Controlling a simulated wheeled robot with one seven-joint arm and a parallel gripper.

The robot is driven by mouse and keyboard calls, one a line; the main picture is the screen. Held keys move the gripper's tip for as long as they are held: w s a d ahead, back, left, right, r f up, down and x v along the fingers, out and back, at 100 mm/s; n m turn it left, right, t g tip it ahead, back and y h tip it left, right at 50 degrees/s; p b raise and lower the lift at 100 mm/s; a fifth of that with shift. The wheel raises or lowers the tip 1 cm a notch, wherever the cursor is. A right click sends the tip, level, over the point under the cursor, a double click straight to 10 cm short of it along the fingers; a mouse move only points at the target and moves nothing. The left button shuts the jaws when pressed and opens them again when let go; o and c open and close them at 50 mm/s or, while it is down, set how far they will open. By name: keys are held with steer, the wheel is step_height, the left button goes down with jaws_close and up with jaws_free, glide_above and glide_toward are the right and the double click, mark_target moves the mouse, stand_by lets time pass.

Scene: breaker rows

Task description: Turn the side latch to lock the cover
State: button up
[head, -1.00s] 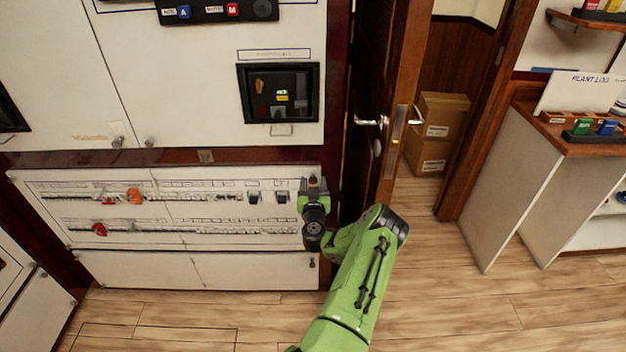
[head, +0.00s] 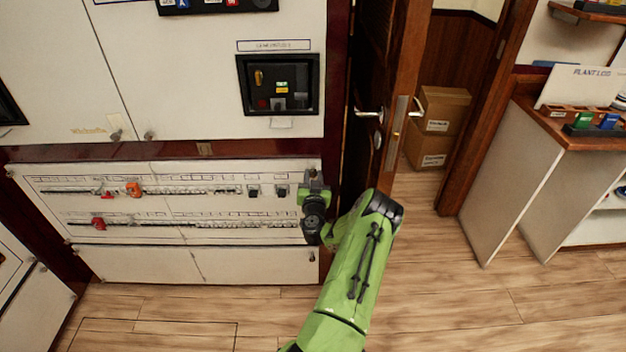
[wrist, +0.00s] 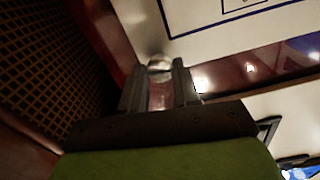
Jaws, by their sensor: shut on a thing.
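The white breaker cover (head: 215,208) is at the left in the head view, with two long rows of breakers showing through its slots. My gripper (head: 316,177) is at the cover's upper right edge, beside the dark wood frame. In the wrist view, my gripper (wrist: 157,88) has its two dark fingers on either side of a small shiny metal latch (wrist: 159,64) and is shut on it. The latch is partly hidden by the fingers, and its exact angle cannot be told. In the head view my gripper hides it.
Orange (head: 134,189) and red (head: 98,223) pieces sit on the breaker rows. An open wooden door (head: 400,95) with a metal handle stands close to the right of my gripper. Cardboard boxes (head: 440,110) lie beyond it. Bare wood floor is at the lower right.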

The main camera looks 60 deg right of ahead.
steer(key=m+b, duration=0.1)
steer(key=m, duration=0.7)
steer(key=shift+s, duration=0.1)
steer(key=m, duration=0.4)
steer(key=shift+f, duration=0.1)
steer(key=shift+f+m, duration=0.1)
steer(key=shift+m, duration=2)
steer(key=o, duration=1.1)
steer(key=shift+c, duration=0.2)
